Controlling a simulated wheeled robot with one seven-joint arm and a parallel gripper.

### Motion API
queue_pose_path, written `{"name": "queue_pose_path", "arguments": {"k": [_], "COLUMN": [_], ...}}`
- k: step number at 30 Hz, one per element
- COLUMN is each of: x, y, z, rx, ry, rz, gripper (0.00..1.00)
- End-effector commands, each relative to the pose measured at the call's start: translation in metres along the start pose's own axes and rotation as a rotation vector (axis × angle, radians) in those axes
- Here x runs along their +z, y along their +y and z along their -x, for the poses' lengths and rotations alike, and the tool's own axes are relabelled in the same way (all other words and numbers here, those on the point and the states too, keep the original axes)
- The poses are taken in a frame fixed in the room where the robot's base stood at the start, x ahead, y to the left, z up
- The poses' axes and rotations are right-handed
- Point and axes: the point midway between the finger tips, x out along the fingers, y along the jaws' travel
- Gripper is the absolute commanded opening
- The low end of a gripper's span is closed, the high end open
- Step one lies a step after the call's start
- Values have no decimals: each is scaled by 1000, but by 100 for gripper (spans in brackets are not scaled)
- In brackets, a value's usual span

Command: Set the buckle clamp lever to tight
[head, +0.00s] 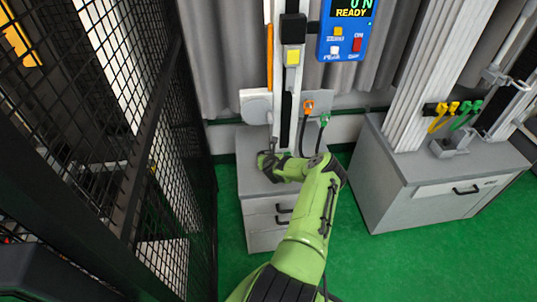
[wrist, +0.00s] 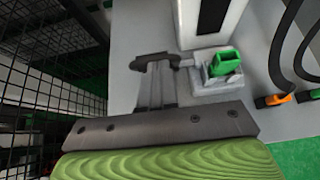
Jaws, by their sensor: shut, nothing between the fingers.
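The buckle clamp appears in the wrist view as a small grey bracket (wrist: 220,79) with a green lever (wrist: 226,62) at the foot of the tower column. My gripper (wrist: 155,62) is shut and empty, with its dark fingertips just left of the bracket. I cannot tell whether they touch it. In the head view my gripper (head: 268,148) is over the cabinet top at the column's foot, and the clamp cannot be made out there. The lever's exact setting is unclear.
A grey drawer cabinet (head: 265,240) carries the tower column (head: 283,80). Cables with orange (head: 308,104) and green plugs hang right of it. A blue control box (head: 346,28) reads READY. A black mesh fence (head: 115,150) stands close on the left; a second cabinet (head: 430,205) stands right.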

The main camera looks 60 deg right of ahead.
Motion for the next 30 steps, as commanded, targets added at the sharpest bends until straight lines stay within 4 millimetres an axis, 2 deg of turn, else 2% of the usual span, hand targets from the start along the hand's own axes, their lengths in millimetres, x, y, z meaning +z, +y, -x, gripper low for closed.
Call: {"name": "queue_pose_path", "arguments": {"k": [3,12,30], "x": [10,22,26], "y": [0,0,0], "z": [-4,-13,-16], "rx": [0,0,1], "ry": [-3,-4,-4], "rz": [0,1,1], "gripper": [0,0,0]}}
